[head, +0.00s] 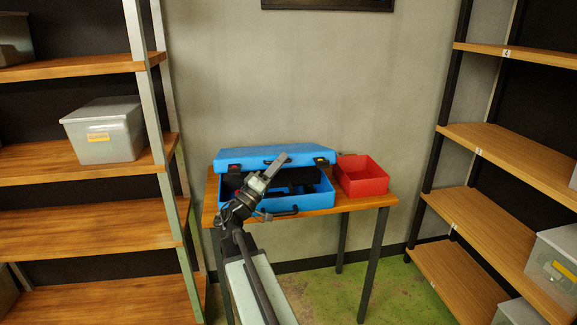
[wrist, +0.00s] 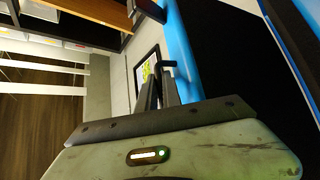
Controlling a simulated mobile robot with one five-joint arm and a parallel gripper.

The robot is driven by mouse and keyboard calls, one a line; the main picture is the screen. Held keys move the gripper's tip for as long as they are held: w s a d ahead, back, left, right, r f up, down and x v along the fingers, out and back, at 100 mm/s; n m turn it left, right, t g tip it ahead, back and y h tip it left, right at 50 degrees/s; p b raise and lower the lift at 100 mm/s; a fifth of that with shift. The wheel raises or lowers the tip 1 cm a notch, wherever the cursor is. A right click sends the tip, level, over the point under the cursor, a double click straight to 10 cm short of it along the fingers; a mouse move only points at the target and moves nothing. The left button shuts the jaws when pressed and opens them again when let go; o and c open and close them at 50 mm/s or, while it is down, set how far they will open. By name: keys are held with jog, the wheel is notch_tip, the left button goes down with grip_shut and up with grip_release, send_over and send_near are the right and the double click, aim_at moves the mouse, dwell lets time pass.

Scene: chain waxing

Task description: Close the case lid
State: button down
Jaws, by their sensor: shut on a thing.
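The blue case (head: 318,197) stands on a small wooden table. Its blue lid (head: 240,156) is hinged at the back and partly lowered, with a gap over the dark interior. My gripper (head: 281,160) is at the middle of the lid's front edge. In the wrist view my gripper (wrist: 160,88) has its fingers close together at a dark handle (wrist: 167,65) on the blue lid (wrist: 187,55), and is shut on it. The fingers partly hide the handle. Another dark handle (head: 279,212) is on the front of the case's lower half.
A red open box (head: 361,175) stands to the right of the case on the table (head: 340,206). Shelves with grey bins (head: 104,130) stand at left, and more shelves (head: 520,158) at right. Green floor in front of the table's right side is clear.

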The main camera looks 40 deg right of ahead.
notch_tip(320, 180, down, 7)
jog(key=s+a+b, duration=0.1)
jog(key=b, duration=0.4)
jog(key=shift+s+r, duration=0.15)
jog(key=shift+s, duration=0.1)
jog(key=c, duration=1.8)
grip_release()
jog(key=b+v, duration=0.4)
jog(key=v, duration=0.4)
jog(key=shift+s, duration=0.15)
jog(key=shift+a+r, duration=0.15)
jog(key=shift+r, duration=0.1)
